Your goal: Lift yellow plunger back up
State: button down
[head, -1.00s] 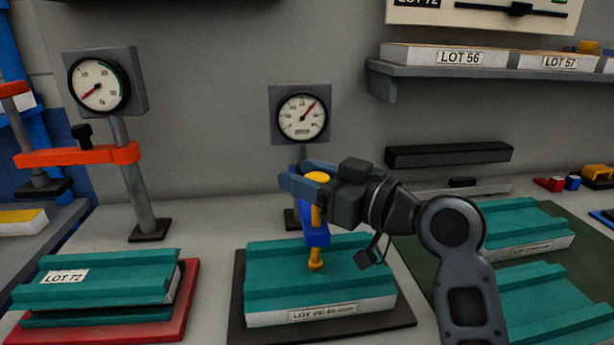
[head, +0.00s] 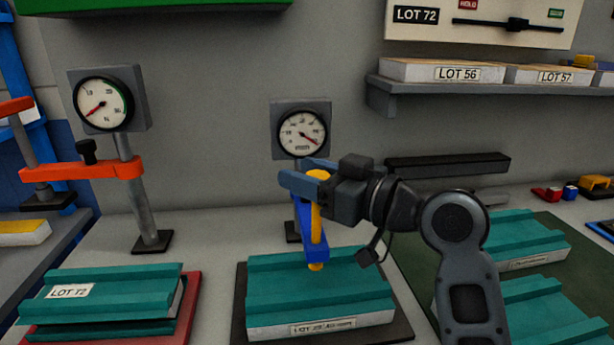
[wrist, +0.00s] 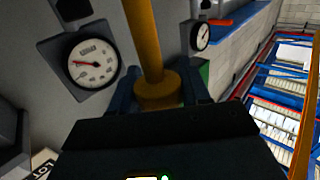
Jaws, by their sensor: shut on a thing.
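The yellow plunger (head: 316,215) stands upright through a blue bracket (head: 312,250) above the middle panel with teal ribs (head: 275,290). Its foot shows just under the bracket; I cannot tell exactly how far it is from the panel. My gripper (head: 305,177) reaches in from the right, its blue fingers shut around the plunger's top knob. In the wrist view the yellow knob (wrist: 158,92) sits between the two fingers, with the rod running away from it. The round gauge (head: 303,132) behind has its red needle pointing right and down.
A LOT 72 panel (head: 110,285) lies on a red mat at left, near an orange clamp arm (head: 85,171) and second gauge (head: 103,103). More teal panels (head: 515,240) lie at right. A shelf (head: 470,86) holds LOT 56 and LOT 57.

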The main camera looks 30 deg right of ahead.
jog(key=shift+r, duration=0.4)
jog(key=c, duration=0.9)
grip_release()
jog(key=shift+o, duration=1.4)
jog(key=shift+f, duration=0.15)
jog(key=shift+d, duration=0.1)
jog(key=b+v, duration=0.1)
jog(key=v, duration=0.6)
jog(key=shift+s, duration=0.4)
jog(key=shift+d+f, duration=0.1)
jog(key=shift+d, duration=0.05)
